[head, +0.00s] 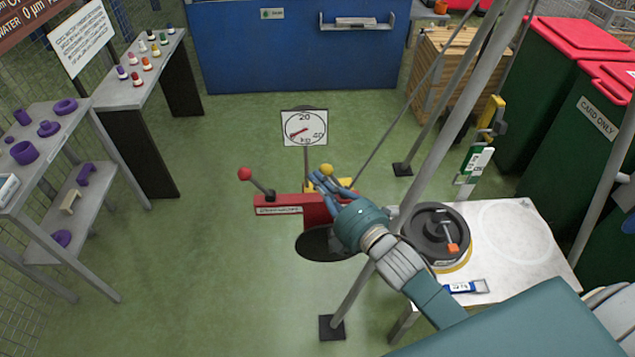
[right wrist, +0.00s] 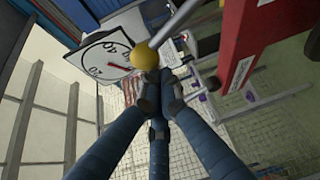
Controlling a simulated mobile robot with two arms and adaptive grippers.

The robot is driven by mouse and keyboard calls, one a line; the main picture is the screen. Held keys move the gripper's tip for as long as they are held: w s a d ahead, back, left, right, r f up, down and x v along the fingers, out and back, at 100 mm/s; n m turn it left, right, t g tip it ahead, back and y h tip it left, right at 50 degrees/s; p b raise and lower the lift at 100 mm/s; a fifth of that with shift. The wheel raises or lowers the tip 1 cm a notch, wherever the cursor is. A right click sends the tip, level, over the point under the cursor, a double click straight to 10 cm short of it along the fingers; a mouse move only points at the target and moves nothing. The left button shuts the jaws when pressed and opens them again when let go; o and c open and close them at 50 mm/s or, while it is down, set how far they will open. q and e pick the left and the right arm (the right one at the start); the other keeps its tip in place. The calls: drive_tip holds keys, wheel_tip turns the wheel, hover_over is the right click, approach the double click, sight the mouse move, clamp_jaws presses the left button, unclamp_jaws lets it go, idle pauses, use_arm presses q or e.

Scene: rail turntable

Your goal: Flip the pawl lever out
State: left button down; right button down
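The red winch-like housing (head: 290,205) stands left of centre in the head view, with a white label on its side. A lever with a yellow ball knob (head: 327,169) is at its right end. The knob also shows in the right wrist view (right wrist: 145,55), on a grey rod running to the upper right. My right gripper (head: 322,181) is at this knob. Its blue fingers are drawn together, and the knob appears just beyond the fingertips; contact is unclear. A second lever with a red ball knob (head: 245,174) leans left. My left gripper is not in view.
A dial gauge (head: 304,128) stands behind the housing. Grey slanting poles (head: 440,130) rise beside my right arm. A white table (head: 530,245) at right holds a dark round weight (head: 436,235). Shelves (head: 60,190) stand at left. The green floor left of the housing is clear.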

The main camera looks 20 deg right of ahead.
drive_tip(key=shift+s+d+r, duration=0.1)
drive_tip(key=shift+d, duration=0.1)
drive_tip(key=shift+s+d+r+m+t+b, duration=0.15)
drive_tip(key=shift+d+r+m+t+b, duration=0.1)
drive_tip(key=shift+d+m+t+b, duration=0.3)
drive_tip(key=shift+s+d+r+m+t+b, duration=0.15)
drive_tip(key=shift+d+r+m+t+b, duration=0.1)
drive_tip(key=shift+d+m+b, duration=0.35)
drive_tip(key=s+d+m+t+h+b, duration=0.2)
drive_tip(key=d+m+t+b, duration=0.2)
drive_tip(key=m, duration=0.6)
drive_tip(key=shift+d+r+h+b, duration=0.35)
drive_tip(key=shift+d+b, duration=0.8)
drive_tip(key=shift+d, duration=0.45)
drive_tip(key=shift+m, duration=0.25)
